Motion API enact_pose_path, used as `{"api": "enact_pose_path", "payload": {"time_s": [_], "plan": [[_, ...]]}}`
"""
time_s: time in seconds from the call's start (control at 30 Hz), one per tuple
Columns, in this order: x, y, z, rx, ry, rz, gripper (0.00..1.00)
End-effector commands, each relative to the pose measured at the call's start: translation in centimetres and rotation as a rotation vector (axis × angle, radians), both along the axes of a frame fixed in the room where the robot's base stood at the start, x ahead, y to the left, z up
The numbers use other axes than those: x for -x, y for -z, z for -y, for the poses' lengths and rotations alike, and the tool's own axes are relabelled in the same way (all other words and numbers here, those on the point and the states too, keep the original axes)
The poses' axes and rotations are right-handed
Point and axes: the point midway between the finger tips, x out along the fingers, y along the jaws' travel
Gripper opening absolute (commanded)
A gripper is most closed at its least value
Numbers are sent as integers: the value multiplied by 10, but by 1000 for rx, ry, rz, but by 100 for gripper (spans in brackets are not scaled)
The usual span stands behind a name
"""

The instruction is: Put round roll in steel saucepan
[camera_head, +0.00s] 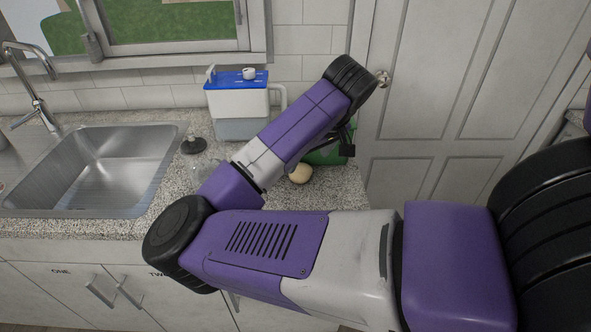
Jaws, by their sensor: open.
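A round, tan roll (301,174) sits on the speckled counter, partly covered by my arm. My gripper (345,143) shows as a small black shape below the black wrist, above and to the right of the roll. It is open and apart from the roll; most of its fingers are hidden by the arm. I see no steel saucepan in this view; my arm covers part of the counter.
A steel sink (95,170) with a tap (40,100) is at the left. A blue-lidded container (238,105), a black knobbed object (193,145) and a clear glass item (205,168) stand on the counter. A green object (327,156) is behind the roll.

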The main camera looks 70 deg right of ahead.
Motion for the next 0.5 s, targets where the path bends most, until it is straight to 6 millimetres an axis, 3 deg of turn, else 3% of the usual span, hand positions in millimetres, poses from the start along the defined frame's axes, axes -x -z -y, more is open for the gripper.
{"api": "enact_pose_path", "payload": {"time_s": [0.5], "plan": [[-18, 48, 13, -19, -6, 10, 86]]}}
